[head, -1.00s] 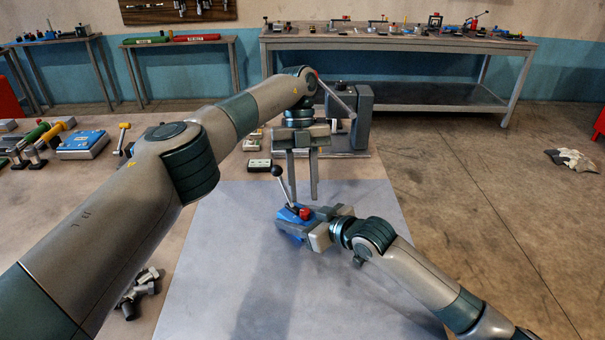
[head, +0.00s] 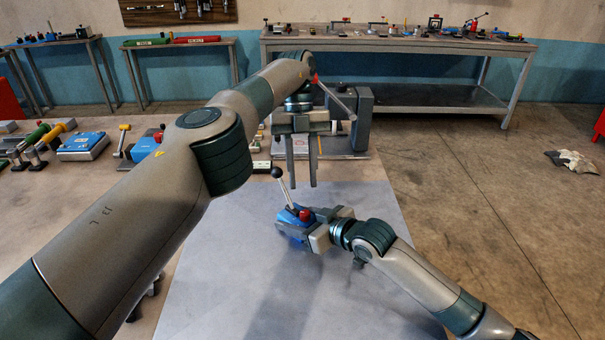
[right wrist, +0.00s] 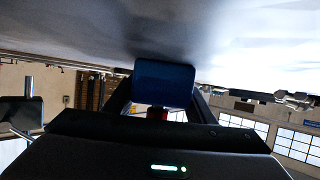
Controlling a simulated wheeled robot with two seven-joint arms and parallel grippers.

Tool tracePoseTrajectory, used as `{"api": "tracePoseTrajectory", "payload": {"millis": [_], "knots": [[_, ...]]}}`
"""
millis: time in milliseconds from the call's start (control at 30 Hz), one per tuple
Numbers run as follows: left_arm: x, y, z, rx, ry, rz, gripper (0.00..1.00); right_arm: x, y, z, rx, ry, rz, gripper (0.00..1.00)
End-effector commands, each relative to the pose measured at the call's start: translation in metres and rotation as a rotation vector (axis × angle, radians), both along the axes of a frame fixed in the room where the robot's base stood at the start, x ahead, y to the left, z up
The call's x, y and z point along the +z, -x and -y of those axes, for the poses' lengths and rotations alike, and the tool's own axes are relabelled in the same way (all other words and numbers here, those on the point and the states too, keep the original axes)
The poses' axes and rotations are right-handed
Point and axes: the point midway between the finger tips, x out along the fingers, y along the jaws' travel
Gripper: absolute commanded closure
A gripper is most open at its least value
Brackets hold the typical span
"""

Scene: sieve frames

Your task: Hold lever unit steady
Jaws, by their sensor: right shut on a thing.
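The lever unit (head: 287,232) is a blue block with a black-knobbed silver lever (head: 282,184) and a red knob (head: 305,215) on top. It is at the middle of the pale mat in the head view. My right gripper (head: 303,233) is shut on the unit from the right. The right wrist view shows the unit as a dark blue block (right wrist: 164,83) between the fingers, with part of the red knob. My left gripper (head: 302,172) is above and behind the unit. Its fingers point down, apart and empty, near the lever but not visibly touching it.
The pale mat (head: 220,260) is mostly clear around the unit. A grey machine (head: 362,118) stands behind my left gripper. Several tools and a blue box (head: 84,146) lie on the table at left. A long bench (head: 400,45) stands against the wall.

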Motion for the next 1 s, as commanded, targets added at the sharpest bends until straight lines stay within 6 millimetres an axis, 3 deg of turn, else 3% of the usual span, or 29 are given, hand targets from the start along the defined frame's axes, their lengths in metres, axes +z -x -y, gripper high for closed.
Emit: {"api": "tracePoseTrajectory", "payload": {"millis": [67, 100, 200, 667, 1000], "knots": [[0.0, 0.0, 0.0, 0.0, 0.0, 0.0, 0.72, -0.001, 0.0, 0.0, 0.0, 0.0, -0.001, 1.0], [0.0, 0.0, 0.0, 0.0, 0.0, 0.0, 0.72, -0.001, 0.0, 0.0, 0.0, 0.0, -0.001, 0.48], [0.0, 0.0, 0.0, 0.0, 0.0, 0.0, 0.72, -0.001, 0.0, 0.0, 0.0, 0.0, -0.001, 0.28], [0.0, 0.0, 0.0, 0.0, 0.0, 0.0, 0.72, 0.002, 0.004, 0.005, -0.001, 0.001, 0.0, 0.28], [0.0, 0.0, 0.0, 0.0, 0.0, 0.0, 0.72, 0.02, 0.035, 0.035, 0.0, 0.0, 0.0, 0.28]]}}
